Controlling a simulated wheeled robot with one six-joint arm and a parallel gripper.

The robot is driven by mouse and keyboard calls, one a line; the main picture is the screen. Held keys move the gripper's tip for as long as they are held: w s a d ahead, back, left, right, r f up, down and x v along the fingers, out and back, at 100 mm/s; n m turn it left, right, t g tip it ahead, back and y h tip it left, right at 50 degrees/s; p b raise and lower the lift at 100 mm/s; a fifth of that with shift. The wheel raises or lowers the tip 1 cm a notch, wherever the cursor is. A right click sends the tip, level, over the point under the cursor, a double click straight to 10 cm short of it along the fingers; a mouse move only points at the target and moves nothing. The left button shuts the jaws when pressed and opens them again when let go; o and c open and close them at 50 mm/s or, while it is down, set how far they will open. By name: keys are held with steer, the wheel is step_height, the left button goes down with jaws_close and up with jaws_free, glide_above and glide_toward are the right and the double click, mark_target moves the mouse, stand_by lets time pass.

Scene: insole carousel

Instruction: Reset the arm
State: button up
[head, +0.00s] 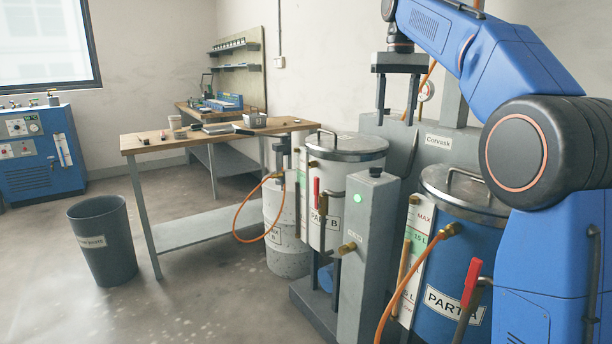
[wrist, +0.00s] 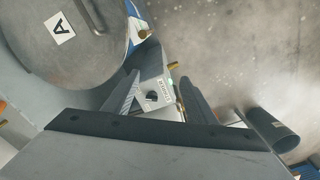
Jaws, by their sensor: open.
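My gripper (head: 397,112) hangs from my blue arm at the top of the head view. Its two dark fingers point down and are apart, with nothing between them. It appears in front of or above the grey machine behind the tanks. In the wrist view my gripper (wrist: 160,88) also shows two spread, empty fingers. Between them, farther below, is the top of a grey control post (wrist: 150,101) with a black knob. The same post (head: 367,255) has a lit green light in the head view.
A blue PART A tank (head: 452,283) and a white PART B tank (head: 327,207) with metal lids stand close by, with orange hoses. A wooden-topped workbench (head: 180,142), a grey bin (head: 103,245) and a blue cabinet (head: 38,155) stand left. Open floor lies front left.

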steer(key=s+d+f+t, duration=0.1)
steer(key=s+d+f, duration=0.1)
steer(key=s+f, duration=0.6)
steer(key=s+d+f+t, duration=0.25)
steer(key=s+f, duration=0.25)
steer(key=s, duration=0.8)
steer(key=s+d+f, duration=0.1)
steer(key=s+f, duration=0.8)
steer(key=f, duration=0.2)
steer(key=s+d+f+t, duration=0.1)
steer(key=s+f, duration=0.7)
steer(key=f, duration=0.4)
steer(key=shift+s+m, duration=0.3)
steer(key=shift+s, duration=0.1)
steer(key=shift+f, duration=0.1)
